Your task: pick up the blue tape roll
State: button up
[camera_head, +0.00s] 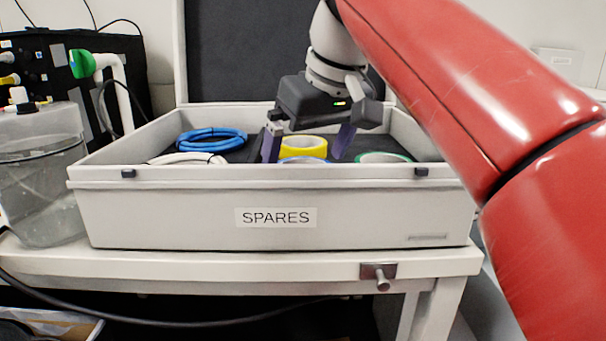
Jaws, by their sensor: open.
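My gripper (304,156) points down into the grey SPARES box (180,205), its two purple fingers spread apart. Between the fingers a yellow tape roll (303,144) shows. Just in front of and below it is the top edge of a blue ring-shaped thing (309,160), which looks like the blue tape roll; the box's front wall hides most of it. I cannot tell whether either finger touches a roll. The lower fingertips are partly hidden by the front wall.
In the box, a blue coil (212,139) lies at the back left, a white coil (187,158) at the front left and a green-edged roll (384,157) at the right. The box walls surround the gripper. A clear container (42,170) stands left of the box.

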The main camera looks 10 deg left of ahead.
jog(key=shift+x, duration=1)
jog(key=c, duration=0.9)
